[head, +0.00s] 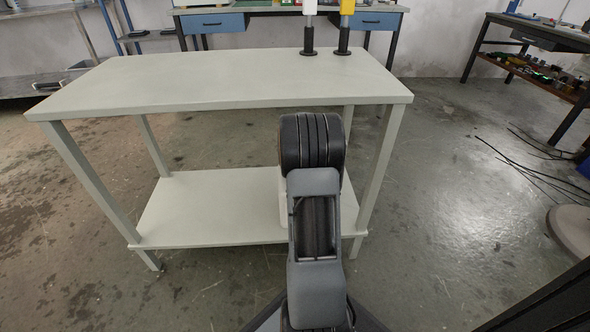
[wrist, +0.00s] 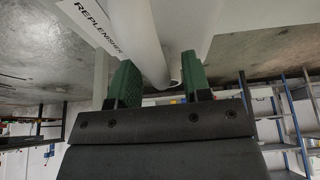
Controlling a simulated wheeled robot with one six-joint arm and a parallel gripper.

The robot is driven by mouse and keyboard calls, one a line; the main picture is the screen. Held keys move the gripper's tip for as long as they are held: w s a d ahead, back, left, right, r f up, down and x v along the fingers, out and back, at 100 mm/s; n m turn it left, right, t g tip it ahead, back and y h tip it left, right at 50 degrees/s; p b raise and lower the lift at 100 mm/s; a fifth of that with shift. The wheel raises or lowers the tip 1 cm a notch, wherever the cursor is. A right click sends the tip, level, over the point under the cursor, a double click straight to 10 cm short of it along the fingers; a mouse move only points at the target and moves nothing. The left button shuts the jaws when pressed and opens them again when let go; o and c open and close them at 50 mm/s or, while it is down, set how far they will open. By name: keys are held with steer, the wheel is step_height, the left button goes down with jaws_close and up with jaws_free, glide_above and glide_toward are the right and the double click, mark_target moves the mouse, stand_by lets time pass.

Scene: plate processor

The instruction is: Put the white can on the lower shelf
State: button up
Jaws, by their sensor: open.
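The white can (wrist: 82,22), marked REPLENISHER, is at the top of the wrist view. Its pale tubular handle (wrist: 142,38) reaches down between the green fingers of my gripper (wrist: 158,85). The fingers stand apart, one on each side of the handle, with a gap visible on the right. In the head view a pale edge of the can (head: 283,212) shows left of my arm, over the lower shelf (head: 205,208). My arm hides most of the can and all of the fingers there, so contact with the shelf is not clear.
The tabletop (head: 200,80) above the shelf is mostly bare. Two black-based posts, one white-topped (head: 308,38) and one yellow-topped (head: 344,38), stand at its back right. The table's front right leg (head: 380,170) is right of my arm. The shelf's left part is clear.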

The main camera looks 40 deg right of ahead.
steer(key=shift+r, duration=0.1)
steer(key=p+v, duration=0.3)
steer(key=v, duration=0.3)
steer(key=shift+w+d, duration=0.1)
steer(key=s+a+p, duration=0.3)
steer(key=s+a, duration=0.5)
steer(key=s, duration=0.1)
steer(key=w+a+r+n+y, duration=0.15)
steer(key=a+r+n, duration=0.4)
steer(key=a, duration=0.85)
steer(key=s+a+r+n, duration=0.1)
steer(key=s+a+r, duration=0.2)
steer(key=a, duration=0.2)
steer(key=s+a+r+n+y, duration=0.1)
steer(key=s+a+r, duration=0.2)
steer(key=a, duration=0.3)
steer(key=shift+s+a+g, duration=0.35)
steer(key=shift+s+g, duration=0.05)
steer(key=shift+n, duration=0.25)
